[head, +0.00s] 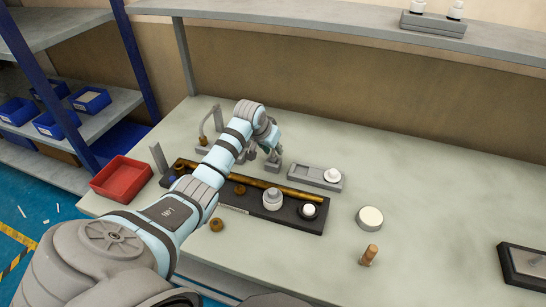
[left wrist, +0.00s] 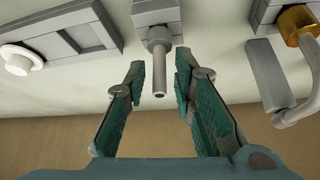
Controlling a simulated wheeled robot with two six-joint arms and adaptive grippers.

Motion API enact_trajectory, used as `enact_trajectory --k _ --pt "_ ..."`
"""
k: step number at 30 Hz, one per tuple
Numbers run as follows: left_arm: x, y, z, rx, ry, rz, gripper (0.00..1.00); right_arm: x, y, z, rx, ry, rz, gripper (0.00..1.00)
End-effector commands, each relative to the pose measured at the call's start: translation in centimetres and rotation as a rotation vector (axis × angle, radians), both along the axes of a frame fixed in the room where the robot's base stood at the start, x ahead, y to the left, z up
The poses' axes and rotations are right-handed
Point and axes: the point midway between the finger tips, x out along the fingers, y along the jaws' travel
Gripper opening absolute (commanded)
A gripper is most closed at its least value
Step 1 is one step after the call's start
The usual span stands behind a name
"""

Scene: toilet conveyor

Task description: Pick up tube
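A thin grey metal tube (left wrist: 159,73) with a wider collar stands out from a small grey block (left wrist: 158,14) in the left wrist view. My left gripper (left wrist: 158,82) is open, with one teal finger on each side of the tube and a visible gap to both. In the head view my left gripper (head: 272,156) is over the back of the workbench, behind the long dark tray; I cannot make out the tube there. My right gripper is not in view.
The dark tray (head: 237,208) holds a brass rod and round parts. The bench's right-centre is clear.

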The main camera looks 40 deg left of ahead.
Motion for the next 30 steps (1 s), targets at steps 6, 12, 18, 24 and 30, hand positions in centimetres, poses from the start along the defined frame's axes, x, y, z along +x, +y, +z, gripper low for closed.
enact_trajectory --k 6,12,18,24,30 --pt "0.0 0.0 0.0 0.000 0.000 0.000 0.00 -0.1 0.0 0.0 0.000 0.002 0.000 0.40" --pt "0.0 0.0 0.0 -0.001 0.001 0.000 0.00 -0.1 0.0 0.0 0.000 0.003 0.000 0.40" --pt "0.0 0.0 0.9 0.000 0.000 0.001 0.00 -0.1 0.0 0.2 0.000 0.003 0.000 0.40" --pt "0.1 0.0 5.3 0.001 -0.005 0.000 0.00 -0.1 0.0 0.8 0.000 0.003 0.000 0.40" --pt "0.1 0.0 13.1 0.000 -0.007 0.000 0.00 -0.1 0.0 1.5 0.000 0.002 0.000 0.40"
